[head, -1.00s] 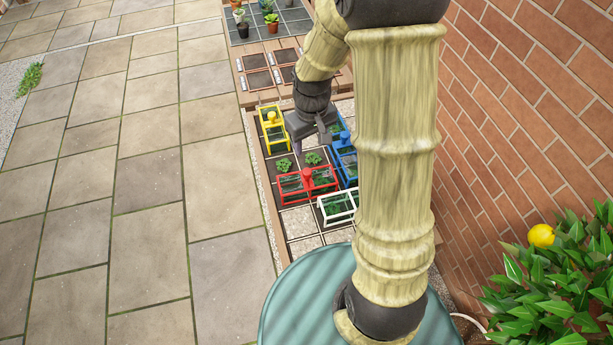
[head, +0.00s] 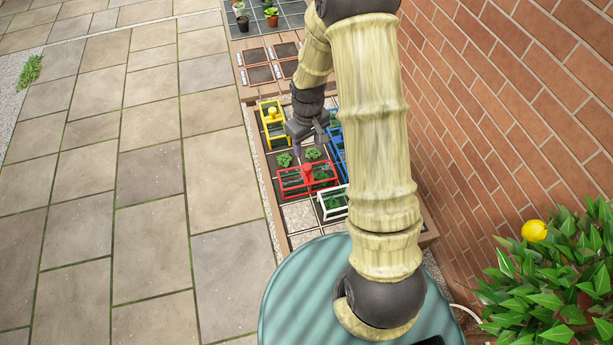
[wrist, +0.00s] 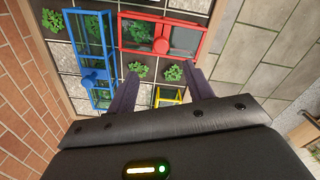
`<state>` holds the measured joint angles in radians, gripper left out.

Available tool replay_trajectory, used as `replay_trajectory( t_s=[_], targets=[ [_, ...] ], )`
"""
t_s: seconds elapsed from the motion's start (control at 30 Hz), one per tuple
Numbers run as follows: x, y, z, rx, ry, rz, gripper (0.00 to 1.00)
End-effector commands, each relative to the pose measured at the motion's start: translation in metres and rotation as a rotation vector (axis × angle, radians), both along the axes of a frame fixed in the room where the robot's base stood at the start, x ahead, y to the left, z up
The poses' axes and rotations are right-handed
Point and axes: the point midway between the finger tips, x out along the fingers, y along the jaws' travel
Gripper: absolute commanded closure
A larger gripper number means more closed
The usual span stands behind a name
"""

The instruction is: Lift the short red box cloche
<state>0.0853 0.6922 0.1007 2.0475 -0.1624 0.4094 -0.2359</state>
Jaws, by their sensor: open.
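The red box cloche (head: 293,183) sits over the bed in the head view, a low red frame with clear panes and a round red knob on top. It also shows at the top of the wrist view (wrist: 130,34), with its knob near its lower edge and greenery under one pane. My gripper (head: 309,154) is open and empty, above the bed just behind the red cloche. In the wrist view its two dark fingers (wrist: 159,88) are spread apart, pointing toward the red cloche without touching it. My arm hides part of the bed's right side.
A yellow cloche (head: 264,112) stands behind at left, a blue cloche (wrist: 78,32) beside the red one, and a white cloche (head: 325,207) in front. Two small uncovered plants (wrist: 172,73) lie near the fingers. A brick wall (head: 500,120) borders the right; paving (head: 100,200) is clear at left.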

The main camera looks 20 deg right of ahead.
Motion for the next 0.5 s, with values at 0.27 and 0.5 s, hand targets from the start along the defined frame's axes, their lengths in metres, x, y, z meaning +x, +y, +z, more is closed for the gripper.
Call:
replay_trajectory(
  t_s=[0.27, 0.5],
  targets=[
    [-0.001, 0.002, -0.039, 0.0, 0.003, 0.004, 0.48],
    [-0.001, 0.001, -0.067, 0.0, 0.002, 0.002, 0.48]
  ],
)
